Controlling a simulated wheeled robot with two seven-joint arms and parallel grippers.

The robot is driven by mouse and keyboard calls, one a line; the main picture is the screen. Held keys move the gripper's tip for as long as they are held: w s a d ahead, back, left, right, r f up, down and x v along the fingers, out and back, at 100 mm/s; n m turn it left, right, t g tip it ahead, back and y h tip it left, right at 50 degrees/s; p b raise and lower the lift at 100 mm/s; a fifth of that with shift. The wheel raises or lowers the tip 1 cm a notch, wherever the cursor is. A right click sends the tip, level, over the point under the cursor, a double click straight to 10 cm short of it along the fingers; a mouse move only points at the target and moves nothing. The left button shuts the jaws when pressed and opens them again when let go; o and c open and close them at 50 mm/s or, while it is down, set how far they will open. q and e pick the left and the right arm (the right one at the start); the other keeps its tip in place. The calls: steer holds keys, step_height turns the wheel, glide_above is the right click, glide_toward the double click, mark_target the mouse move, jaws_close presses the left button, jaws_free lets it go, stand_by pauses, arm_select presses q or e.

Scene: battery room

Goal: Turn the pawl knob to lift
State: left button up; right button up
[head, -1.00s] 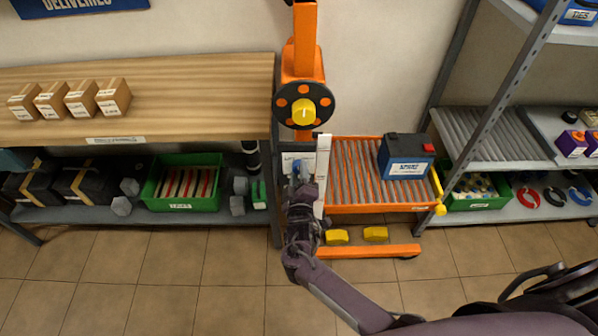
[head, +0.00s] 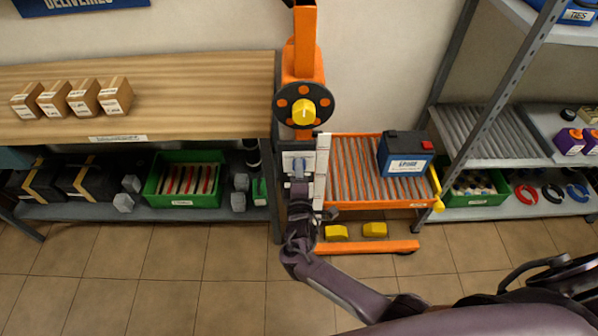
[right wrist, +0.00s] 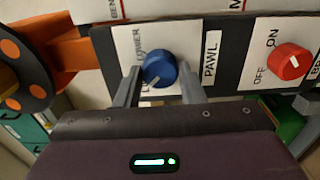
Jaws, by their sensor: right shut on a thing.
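The blue pawl knob (right wrist: 159,70) sits on a white plate (right wrist: 128,42) beside a PAWL label. "LOWER" is printed at the plate's upper left; lettering below the knob is partly hidden. A pale pointer mark on the knob faces down and left in the right wrist view. My right gripper (right wrist: 160,82) has one finger on each side of the knob and is shut on it. In the head view the knob (head: 298,163) shows small on the lift's panel, with my right gripper (head: 299,178) just in front. My left gripper is not in view.
A red ON/OFF knob (right wrist: 289,61) is right of the pawl knob. The orange lift has a black disc with a yellow hub (head: 304,108) above and a roller platform (head: 350,170) carrying a blue battery (head: 405,154). A wooden bench (head: 190,95) stands left, shelving right.

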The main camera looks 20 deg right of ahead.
steer(key=shift+d+r, duration=0.15)
steer(key=o, duration=1)
steer(key=shift+w, duration=0.1)
steer(key=v, duration=0.8)
